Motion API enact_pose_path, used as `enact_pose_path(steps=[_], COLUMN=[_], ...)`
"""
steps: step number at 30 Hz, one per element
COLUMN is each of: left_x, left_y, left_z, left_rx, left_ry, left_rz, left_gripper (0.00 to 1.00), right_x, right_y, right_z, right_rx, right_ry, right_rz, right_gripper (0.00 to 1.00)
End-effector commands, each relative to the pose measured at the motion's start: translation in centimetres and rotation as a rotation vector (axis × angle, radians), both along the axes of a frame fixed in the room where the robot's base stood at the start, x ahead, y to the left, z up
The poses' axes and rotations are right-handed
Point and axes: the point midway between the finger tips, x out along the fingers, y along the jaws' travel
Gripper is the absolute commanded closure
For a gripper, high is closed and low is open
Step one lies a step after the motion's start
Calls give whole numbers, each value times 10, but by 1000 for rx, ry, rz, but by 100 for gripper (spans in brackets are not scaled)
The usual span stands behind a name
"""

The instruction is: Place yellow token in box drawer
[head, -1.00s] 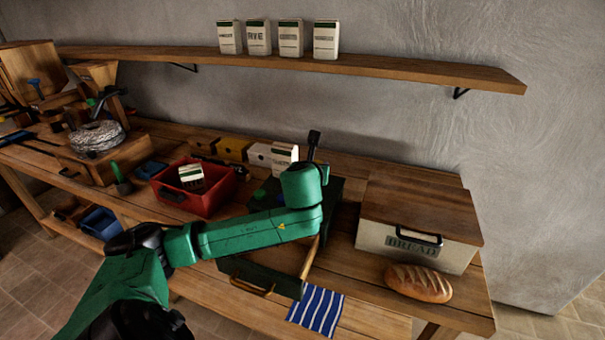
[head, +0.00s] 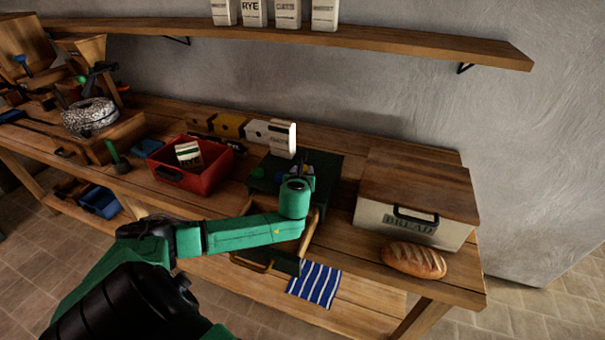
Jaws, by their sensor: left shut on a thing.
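A dark green box (head: 328,166) stands on the workbench. Its drawer (head: 288,262) is pulled out toward me and has a handle at its front. My left arm reaches across from the left, over the drawer. My left gripper (head: 296,168) is over the top of the box, partly hidden behind my own wrist. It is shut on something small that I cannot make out. I cannot pick out the yellow token. My arm covers much of the drawer's inside. My right gripper is out of view.
A red bin (head: 214,176) holding a carton stands left of the box. A bread box (head: 376,219) with a loaf (head: 413,262) in front stands right. A striped cloth (head: 315,284) hangs at the bench's front edge. A shelf (head: 400,46) runs above.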

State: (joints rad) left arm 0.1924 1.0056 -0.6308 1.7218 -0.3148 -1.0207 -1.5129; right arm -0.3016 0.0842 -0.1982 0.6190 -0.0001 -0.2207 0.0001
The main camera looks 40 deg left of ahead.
Motion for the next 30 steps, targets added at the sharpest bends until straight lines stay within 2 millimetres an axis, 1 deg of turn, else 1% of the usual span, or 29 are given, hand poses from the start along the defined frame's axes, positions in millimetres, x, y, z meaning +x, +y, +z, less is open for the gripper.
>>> enact_pose_path(steps=[1,2,11,12,13,14,25,28,30], left_x=[0,0,0,0,0,0,-1,-8,-17], left_y=[0,0,0,0,0,0,-1,-6,-12], left_z=[-8,-10,-13,-13,-12,-12,-9,-6,-2], left_rx=[-2,-1,0,0,0,0,0,2,1], left_ry=[1,1,0,0,0,0,0,0,0], left_rz=[1,1,-1,-1,-1,-1,-1,-2,-4], left_gripper=[100,100,100,44,33,26,26,26,26], right_x=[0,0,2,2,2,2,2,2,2], right_y=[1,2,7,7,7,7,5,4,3], right_z=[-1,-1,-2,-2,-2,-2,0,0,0], right_rx=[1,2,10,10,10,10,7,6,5], right_ry=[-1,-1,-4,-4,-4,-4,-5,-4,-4], right_rz=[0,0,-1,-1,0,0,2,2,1], right_gripper=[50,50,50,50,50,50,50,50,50])
